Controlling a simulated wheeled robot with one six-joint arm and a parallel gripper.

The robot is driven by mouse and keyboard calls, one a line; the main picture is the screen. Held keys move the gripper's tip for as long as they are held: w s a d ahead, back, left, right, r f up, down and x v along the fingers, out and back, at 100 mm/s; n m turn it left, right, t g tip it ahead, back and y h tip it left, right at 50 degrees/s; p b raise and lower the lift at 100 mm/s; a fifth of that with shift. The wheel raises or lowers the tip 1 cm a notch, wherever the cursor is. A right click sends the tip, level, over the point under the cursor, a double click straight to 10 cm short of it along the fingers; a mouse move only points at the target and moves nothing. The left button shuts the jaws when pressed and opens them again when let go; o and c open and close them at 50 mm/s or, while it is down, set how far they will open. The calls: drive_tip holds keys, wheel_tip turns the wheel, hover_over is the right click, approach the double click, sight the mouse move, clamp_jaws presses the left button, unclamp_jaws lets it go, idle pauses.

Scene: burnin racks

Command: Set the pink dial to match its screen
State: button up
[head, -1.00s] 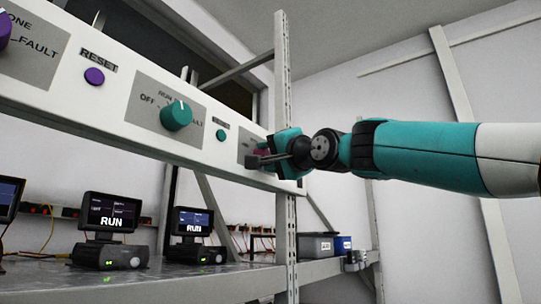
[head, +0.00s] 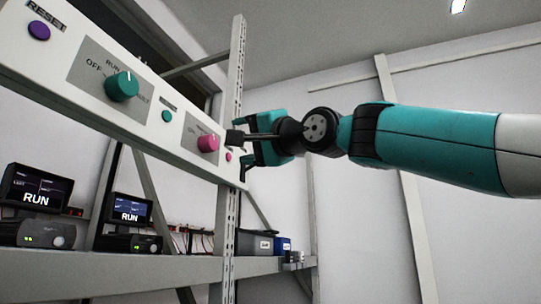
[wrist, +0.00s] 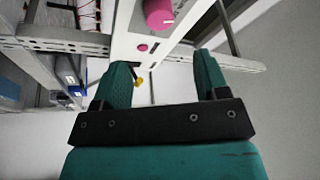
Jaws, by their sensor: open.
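The pink dial (head: 208,143) sits on a labelled plate near the right end of the white panel. In the wrist view the pink dial (wrist: 160,14) is at the top edge, with a pale mark on its face. Its setting is too small to read in the head view. My gripper (head: 246,142) is open and empty, just right of the dial, near the panel's end. In the wrist view its fingers (wrist: 162,68) are spread below the dial, with nothing between them. The rightmost screen (head: 127,209) below the panel reads RUN.
A small pink button (head: 229,157) sits right of the dial, close to my gripper. A teal dial (head: 122,86) and teal button (head: 167,116) are further left. A metal rack post (head: 232,90) stands by the panel's end. Another screen (head: 38,185) also reads RUN.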

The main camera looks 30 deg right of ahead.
drive_tip(key=b+v, duration=0.5)
drive_tip(key=v, duration=0.2)
drive_tip(key=shift+w, duration=0.1)
idle(0.4)
